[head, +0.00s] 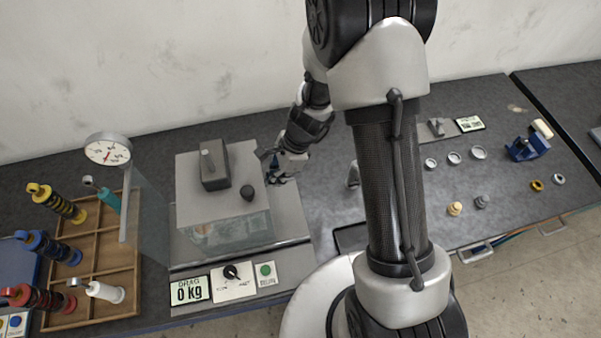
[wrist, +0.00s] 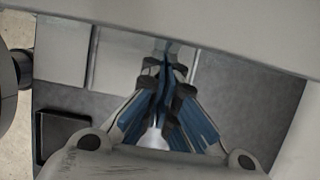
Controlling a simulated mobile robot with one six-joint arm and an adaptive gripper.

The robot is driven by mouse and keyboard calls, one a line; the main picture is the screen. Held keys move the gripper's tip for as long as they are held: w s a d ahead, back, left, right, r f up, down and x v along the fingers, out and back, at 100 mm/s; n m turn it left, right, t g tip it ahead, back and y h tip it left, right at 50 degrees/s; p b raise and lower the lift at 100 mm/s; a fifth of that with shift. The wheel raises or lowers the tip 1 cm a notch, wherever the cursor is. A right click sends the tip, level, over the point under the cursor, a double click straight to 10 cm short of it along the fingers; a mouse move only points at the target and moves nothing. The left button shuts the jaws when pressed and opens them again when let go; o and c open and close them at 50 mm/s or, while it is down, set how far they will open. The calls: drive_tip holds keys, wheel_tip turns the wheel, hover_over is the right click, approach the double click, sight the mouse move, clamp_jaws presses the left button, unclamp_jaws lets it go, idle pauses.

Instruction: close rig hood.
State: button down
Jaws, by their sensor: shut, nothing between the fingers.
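The rig (head: 290,215) stands on the dark bench, left of my arm. Its boxy hood (head: 232,229) has a grey top and see-through lower sides; I cannot tell whether it is fully down. A dark block with a lever (head: 214,165) and a dark round knob (head: 247,192) show on top. My gripper (head: 275,176) is at the hood's right side, near its back corner; contact is unclear. In the wrist view my gripper (wrist: 166,62) has its blue-sided fingers together and empty, close to a pale grey surface.
A dial gauge on a post (head: 108,150) and a wooden tray (head: 88,268) with coloured shock absorbers stand left. A 0 kg display (head: 190,290), black dial (head: 232,272) and green button (head: 266,270) line the rig's front. Small rings and a blue vise (head: 527,147) lie right.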

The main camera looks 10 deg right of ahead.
sight(257, 165)
drive_tip(key=a, duration=1.1)
drive_tip(key=shift+a, duration=0.1)
drive_tip(key=d+r+p, duration=0.1)
drive_tip(key=d+r, duration=0.2)
drive_tip(key=r, duration=0.1)
drive_tip(key=d+r+p, duration=0.2)
drive_tip(key=d+r, duration=0.2)
drive_tip(key=shift+d+r, duration=0.55)
drive_tip(key=shift+r, duration=0.1)
drive_tip(key=shift+a, duration=0.1)
